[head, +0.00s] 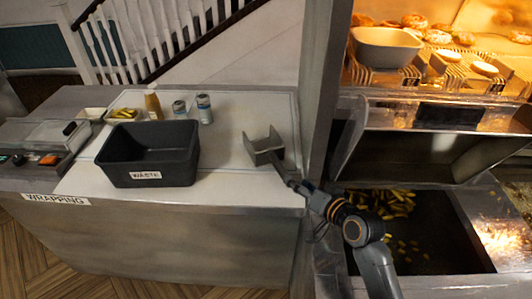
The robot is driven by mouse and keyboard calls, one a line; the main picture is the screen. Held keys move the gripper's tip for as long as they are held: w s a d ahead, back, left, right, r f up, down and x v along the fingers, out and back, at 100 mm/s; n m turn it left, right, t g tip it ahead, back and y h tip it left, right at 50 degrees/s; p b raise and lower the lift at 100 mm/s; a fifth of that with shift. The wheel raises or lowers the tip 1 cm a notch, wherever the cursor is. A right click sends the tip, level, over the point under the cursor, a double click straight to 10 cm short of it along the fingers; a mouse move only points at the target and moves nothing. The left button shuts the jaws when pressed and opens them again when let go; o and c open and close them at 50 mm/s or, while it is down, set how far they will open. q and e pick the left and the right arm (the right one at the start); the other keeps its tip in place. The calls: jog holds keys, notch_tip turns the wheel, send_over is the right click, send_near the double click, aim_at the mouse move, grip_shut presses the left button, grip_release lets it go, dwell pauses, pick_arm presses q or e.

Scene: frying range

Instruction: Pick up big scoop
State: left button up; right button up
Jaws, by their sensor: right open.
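The big scoop (265,149) is a grey metal scoop on the right end of the pale wrapping counter, close to the dark upright panel. Its handle runs down and right toward my right gripper (297,184). My right gripper is open, at the handle's end, above the counter's front right edge. The fingers are small and dark, and I cannot tell whether they touch the handle. My left gripper is not in view.
A black waste bin (150,153) stands mid-counter, with two cans (204,108) and a bottle (153,104) behind it. The upright panel (326,90) borders the scoop on the right. Beyond it, fries (383,202) lie in a dark tray below a lit shelf of buns.

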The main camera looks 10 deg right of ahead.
aim_at(287, 173)
jog(key=x, duration=0.5)
jog(key=shift+w+a+f+p, duration=0.1)
jog(key=shift+w+p, duration=0.2)
jog(key=shift+w+a+p, duration=0.15)
jog(key=shift+w+p, duration=0.15)
jog(key=shift+w, duration=0.25)
jog(key=shift+p+x, duration=0.4)
jog(key=shift+x, duration=1.7)
grip_shut()
